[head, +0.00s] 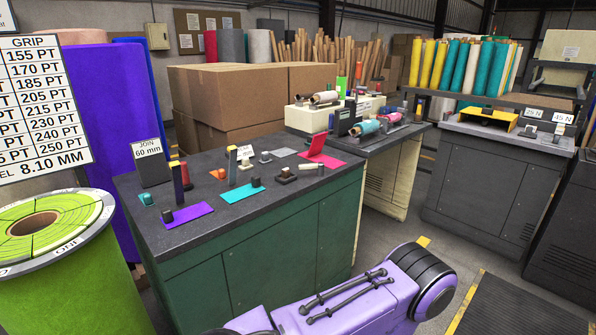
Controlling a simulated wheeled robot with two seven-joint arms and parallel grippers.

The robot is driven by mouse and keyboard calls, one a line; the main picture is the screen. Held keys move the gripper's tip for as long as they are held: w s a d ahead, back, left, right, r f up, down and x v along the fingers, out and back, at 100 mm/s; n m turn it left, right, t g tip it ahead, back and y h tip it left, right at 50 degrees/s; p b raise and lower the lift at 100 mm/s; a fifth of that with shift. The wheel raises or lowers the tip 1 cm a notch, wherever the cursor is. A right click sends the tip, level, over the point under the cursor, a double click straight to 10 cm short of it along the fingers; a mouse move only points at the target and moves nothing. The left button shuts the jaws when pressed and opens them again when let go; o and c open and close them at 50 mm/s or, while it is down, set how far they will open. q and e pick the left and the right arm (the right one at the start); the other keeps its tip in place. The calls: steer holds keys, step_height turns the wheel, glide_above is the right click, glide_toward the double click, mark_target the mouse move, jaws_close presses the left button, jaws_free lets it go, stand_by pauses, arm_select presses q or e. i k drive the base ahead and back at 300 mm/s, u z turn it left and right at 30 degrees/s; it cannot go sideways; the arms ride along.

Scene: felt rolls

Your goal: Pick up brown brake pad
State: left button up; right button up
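I cannot surely make out a brown brake pad in the head view. Several small pads and blocks lie on the dark top of the green bench (283,207). One small dark, brownish block with a knob (286,176) sits near the bench's right part, beside a pale cylinder; it is too small to identify for certain. A small orange piece (217,174) lies further left. Neither of my grippers shows in this view, so their distance to these pieces cannot be seen.
Purple (188,214) and teal (242,192) strips lie on the bench, with a "JOIN 60 mm" sign (147,147) at its left end. A green roll (70,270) stands at front left. Large cardboard boxes (225,90) stand behind. A grey cabinet (490,190) is at right.

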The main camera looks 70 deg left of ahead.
mark_target(286, 173)
steer(key=u, duration=0.5)
steer(key=i, duration=1)
steer(key=u, duration=0.9)
